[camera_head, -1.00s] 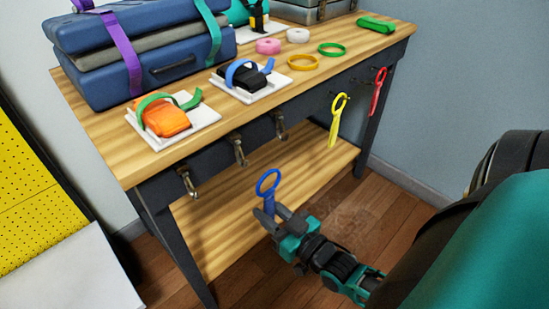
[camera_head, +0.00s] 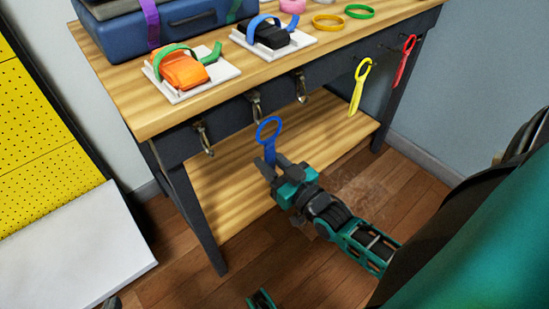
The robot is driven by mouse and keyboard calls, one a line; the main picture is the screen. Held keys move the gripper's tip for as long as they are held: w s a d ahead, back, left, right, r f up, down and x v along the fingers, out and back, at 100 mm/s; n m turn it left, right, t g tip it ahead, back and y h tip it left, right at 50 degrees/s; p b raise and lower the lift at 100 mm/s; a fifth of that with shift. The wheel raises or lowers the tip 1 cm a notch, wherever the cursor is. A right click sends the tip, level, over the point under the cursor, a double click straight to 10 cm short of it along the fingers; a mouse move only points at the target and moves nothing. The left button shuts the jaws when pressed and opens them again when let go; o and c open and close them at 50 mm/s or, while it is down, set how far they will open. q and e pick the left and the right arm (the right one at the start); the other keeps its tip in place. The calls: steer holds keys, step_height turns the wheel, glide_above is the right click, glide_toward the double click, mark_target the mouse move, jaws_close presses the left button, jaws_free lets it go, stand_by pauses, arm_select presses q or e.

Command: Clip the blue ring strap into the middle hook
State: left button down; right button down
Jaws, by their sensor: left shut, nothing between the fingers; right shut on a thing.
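My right gripper (camera_head: 270,167) is shut on the stem of the blue ring strap (camera_head: 268,131) and holds it upright, ring at the top. The middle hook (camera_head: 256,107) is a metal hook on the dark front rail of the bench. In the picture the ring's top is just below and right of this hook's lower end. The ring does not look hung on it; I cannot tell the gap in depth. A similar hook (camera_head: 204,139) is to the left and another (camera_head: 301,88) to the right. The fingers of my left gripper do not show.
A yellow strap (camera_head: 360,86) and a red strap (camera_head: 404,61) hang on the rail further right. White trays (camera_head: 208,89) and a blue case (camera_head: 185,32) stand on the bench top (camera_head: 125,105). A lower shelf (camera_head: 217,200) lies behind the gripper.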

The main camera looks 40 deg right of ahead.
steer(key=shift+w+a, duration=0.1)
steer(key=shift+w, duration=0.6)
arm_select(q)
steer(key=f+b, duration=0.1)
steer(key=b, duration=0.1)
steer(key=shift+d+f+b, duration=0.35)
steer(key=shift+d, duration=0.05)
arm_select(e)
steer(key=w+f, duration=0.1)
steer(key=f, duration=0.1)
steer(key=shift+w+f, duration=0.3)
steer(key=shift+w, duration=0.05)
arm_select(q)
steer(key=shift+w, duration=0.1)
steer(key=shift+r, duration=0.1)
arm_select(e)
steer(key=c, duration=0.8)
jaws_free()
steer(key=shift+o, duration=0.2)
steer(key=shift+s, duration=0.15)
